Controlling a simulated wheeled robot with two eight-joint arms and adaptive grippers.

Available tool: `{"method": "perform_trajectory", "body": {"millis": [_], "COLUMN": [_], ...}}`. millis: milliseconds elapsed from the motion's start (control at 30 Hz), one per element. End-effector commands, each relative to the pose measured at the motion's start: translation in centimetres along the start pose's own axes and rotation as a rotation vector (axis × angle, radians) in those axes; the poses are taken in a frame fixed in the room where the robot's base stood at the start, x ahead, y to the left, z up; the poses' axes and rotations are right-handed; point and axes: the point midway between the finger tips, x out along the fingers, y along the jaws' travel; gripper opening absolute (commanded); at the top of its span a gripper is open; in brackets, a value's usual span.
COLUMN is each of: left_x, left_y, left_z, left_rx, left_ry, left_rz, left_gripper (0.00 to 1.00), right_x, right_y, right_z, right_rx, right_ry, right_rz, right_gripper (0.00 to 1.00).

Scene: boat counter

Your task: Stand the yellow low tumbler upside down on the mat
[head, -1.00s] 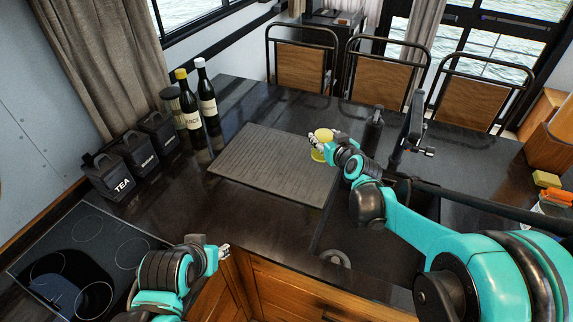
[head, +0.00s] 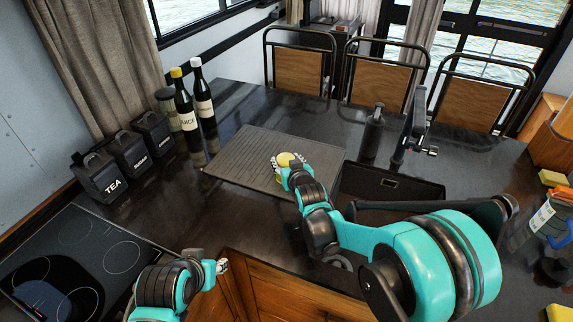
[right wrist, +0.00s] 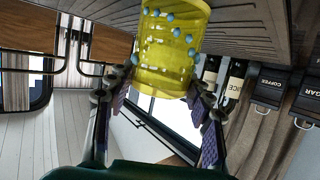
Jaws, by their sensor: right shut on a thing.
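The yellow low tumbler (head: 290,158) is held by my right gripper (head: 286,166) over the right part of the grey mat (head: 245,150). In the right wrist view the tumbler (right wrist: 170,50) is see-through yellow with blue dots, gripped between two fingers (right wrist: 165,82). That view is upside down, with the ribbed mat (right wrist: 255,20) at its top, close to the tumbler. I cannot tell whether the tumbler touches the mat or which end its mouth is. My left gripper (head: 222,266) is at the counter's front edge, away from the mat; its finger gap is unclear.
Two bottles (head: 195,105) and black canisters (head: 130,153) stand left of the mat. The sink (head: 390,185), the tap (head: 415,125) and a dark bottle (head: 374,125) are on the right. The hob (head: 75,265) is at front left. Counter behind the mat is clear.

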Motion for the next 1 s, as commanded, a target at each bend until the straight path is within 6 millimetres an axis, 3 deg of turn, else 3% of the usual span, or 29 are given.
{"method": "perform_trajectory", "body": {"millis": [300,333,400,767,1000], "left_x": [0.2,0.1,0.1,-0.2,-1.2], "left_y": [0.0,0.0,0.0,0.0,0.0], "left_z": [0.1,0.1,0.0,-0.2,-0.9], "left_rx": [0.000,0.000,0.000,0.000,0.000], "left_ry": [0.000,0.000,0.000,0.000,0.000], "left_rz": [0.000,0.000,0.000,0.000,0.000], "left_gripper": [0.37,0.37,0.37,0.37,0.37], "right_x": [0.1,0.1,0.0,-0.1,-4.3], "right_y": [0.0,0.0,0.0,0.0,0.0], "right_z": [0.2,0.2,0.1,-0.2,-0.4], "right_rx": [0.000,0.000,0.000,0.000,0.000], "right_ry": [0.000,0.000,-0.001,0.000,0.000], "right_rz": [0.000,0.000,0.000,0.000,0.000], "right_gripper": [0.14,0.60,0.72,0.72,0.72]}}
